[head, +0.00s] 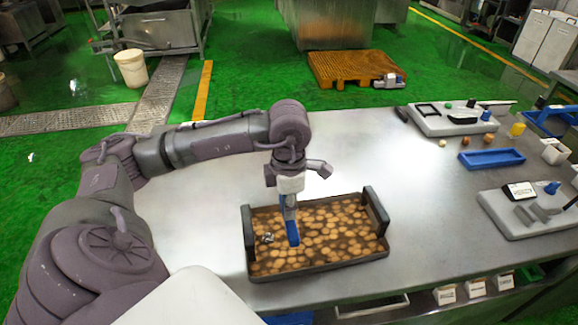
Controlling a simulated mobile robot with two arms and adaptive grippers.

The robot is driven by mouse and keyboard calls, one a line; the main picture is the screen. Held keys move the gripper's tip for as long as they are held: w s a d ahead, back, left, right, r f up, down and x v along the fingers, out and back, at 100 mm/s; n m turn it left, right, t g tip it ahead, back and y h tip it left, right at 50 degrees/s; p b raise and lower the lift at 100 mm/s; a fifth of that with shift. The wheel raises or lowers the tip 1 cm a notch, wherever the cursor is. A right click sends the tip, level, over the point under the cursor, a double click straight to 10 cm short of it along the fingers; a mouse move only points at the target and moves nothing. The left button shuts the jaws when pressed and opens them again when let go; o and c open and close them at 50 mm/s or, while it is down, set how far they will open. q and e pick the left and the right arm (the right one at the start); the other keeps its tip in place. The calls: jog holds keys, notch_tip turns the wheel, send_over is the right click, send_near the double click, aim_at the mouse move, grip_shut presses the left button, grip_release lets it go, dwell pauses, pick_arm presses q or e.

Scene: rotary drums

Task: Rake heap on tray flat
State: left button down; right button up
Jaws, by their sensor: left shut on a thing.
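The dark tray (322,268) with two raised end handles lies on the metal table. Many round, tan-brown pieces (335,222) cover its floor, with dark gaps between some of them. No tall heap stands out from this angle. My left gripper (290,197) points down over the left-middle of the tray and is shut on a blue tool (293,233), which looks like the rake. The tool's lower end is down among the pieces; whether it touches the tray floor I cannot tell. My right gripper is not in view.
On the right of the steel table (420,220) are an empty blue tray (491,158), a yellow cup (517,129) and two grey boards (455,118) with small items. The table between the tray and these is clear. A brown pallet (350,68) lies on the green floor behind.

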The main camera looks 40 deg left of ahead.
pick_arm(q)
jog(key=shift+r+p, duration=1.7)
jog(key=shift+r, duration=1.6)
jog(key=shift+d, duration=0.1)
jog(key=d+m, duration=0.1)
jog(key=m, duration=0.1)
jog(key=shift+s+d+f+m, duration=0.1)
jog(key=shift+f+m, duration=0.05)
jog(key=shift+m, duration=0.15)
jog(key=s+d+m, duration=0.1)
jog(key=d+m, duration=0.4)
jog(key=m, duration=0.8)
jog(key=s+d+f+m, duration=0.1)
jog(key=d+m, duration=0.5)
jog(key=m, duration=0.7)
jog(key=shift+s+d, duration=0.25)
jog(key=shift+s, duration=0.3)
jog(key=shift+f, duration=0.1)
